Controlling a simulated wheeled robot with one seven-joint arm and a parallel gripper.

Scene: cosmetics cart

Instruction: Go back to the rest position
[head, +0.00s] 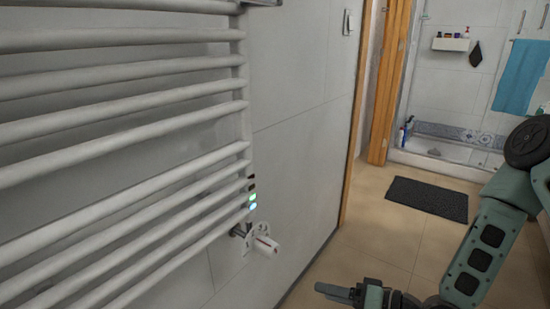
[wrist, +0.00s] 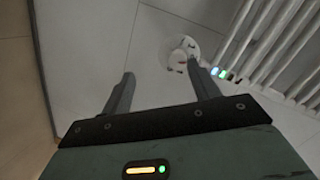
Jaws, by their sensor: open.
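My gripper (wrist: 164,82) is open and empty in the wrist view, with its two fingers apart. Beyond its right finger is a white valve knob (wrist: 182,55) on the wall, at the corner of a white towel radiator (wrist: 285,45). In the head view my gripper (head: 335,291) is low at the bottom, right of the valve knob (head: 265,246) and apart from it. Only part of my gripper shows there. My green-grey arm comes in from the right edge.
The towel radiator (head: 120,145) fills the left side, with small green lights near its lower right end. A wooden door frame (head: 389,85) stands behind. A dark mat (head: 427,198) lies on the beige floor. A shower area with a blue towel (head: 521,77) is at the back right.

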